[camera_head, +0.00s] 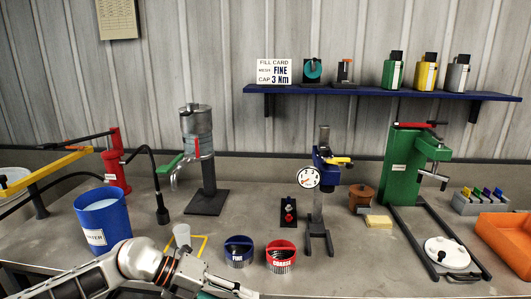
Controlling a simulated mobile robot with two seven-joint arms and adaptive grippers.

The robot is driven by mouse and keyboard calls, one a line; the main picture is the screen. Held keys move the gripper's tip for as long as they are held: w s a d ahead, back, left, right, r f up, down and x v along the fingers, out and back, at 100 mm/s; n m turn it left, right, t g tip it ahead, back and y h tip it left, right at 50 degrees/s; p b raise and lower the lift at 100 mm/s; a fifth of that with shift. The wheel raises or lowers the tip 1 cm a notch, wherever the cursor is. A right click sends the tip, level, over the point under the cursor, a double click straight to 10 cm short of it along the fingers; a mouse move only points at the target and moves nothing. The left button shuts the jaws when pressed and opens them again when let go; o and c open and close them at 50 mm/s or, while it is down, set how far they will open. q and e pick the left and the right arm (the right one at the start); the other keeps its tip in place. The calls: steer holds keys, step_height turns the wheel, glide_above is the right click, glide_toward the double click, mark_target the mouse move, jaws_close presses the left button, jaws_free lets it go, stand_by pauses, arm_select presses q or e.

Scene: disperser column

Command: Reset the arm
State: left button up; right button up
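My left arm comes in from the lower left, and its gripper (218,291) is at the bottom edge, in front of the bench. The gripper points right and its fingertips are partly cut off, so I cannot tell whether it is open or shut. A small teal patch shows beside it. A translucent cup (182,235) stands just behind the gripper, by a yellow frame (200,246). My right gripper is not in view. Which arm the task means does not show.
Blue bucket (103,217) stands left; blue FINE cup (239,250) and red COARSE cup (281,256) stand right of the gripper. Behind are a metal column (197,135), a dial stand (319,205), a green press (403,165) and an orange tray (508,240). A blue shelf (380,93) hangs above.

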arm_select(q)
steer(key=s+d+r+n+t+h, duration=0.3)
steer(key=d+r+n+t+h, duration=0.3)
steer(key=n, duration=0.3)
steer(key=a+f+n+t+y, duration=0.9)
steer(key=a+f+n, duration=0.2)
steer(key=f+n, duration=0.5)
steer(key=s+a+f+n+g+y, duration=0.2)
steer(key=s+a+f+n+y, duration=0.1)
steer(key=s+f, duration=0.4)
steer(key=s+a+f+n+g+y, duration=0.2)
steer(key=s+a+f+n, duration=0.2)
steer(key=s+a+f, duration=0.2)
step_height(320, 180, down, 3)
steer(key=shift+s+a+r+g+y, duration=0.1)
steer(key=shift+s+a+g+y, duration=0.15)
steer(key=shift+s+g+y, duration=0.15)
steer(key=shift+w, duration=0.1)
